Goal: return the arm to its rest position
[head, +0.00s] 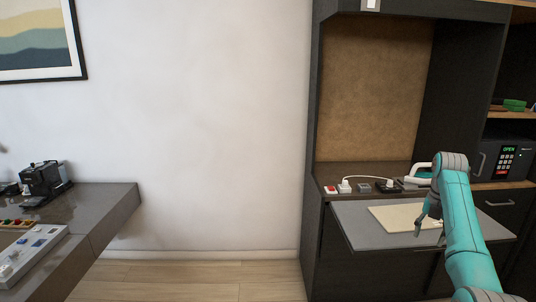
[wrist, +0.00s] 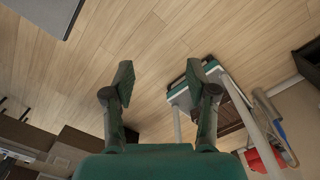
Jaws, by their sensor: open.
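My teal arm (head: 468,240) reaches up from the lower right in the head view and bends over at its top. My gripper (head: 428,230) hangs at its end, in front of the grey pull-out shelf (head: 365,232) and the pale board (head: 390,216) on it. In the wrist view my gripper (wrist: 162,80) has its two dark fingers spread wide apart. Nothing is between them but wooden floor (wrist: 150,45) seen beyond.
A dark cabinet (head: 318,120) holds a counter with a white plug (head: 345,186), small switches and an iron-like appliance (head: 420,174). A safe (head: 510,160) reads OPEN at right. A desk (head: 110,205) with a coffee machine (head: 45,180) stands left. The floor between is clear.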

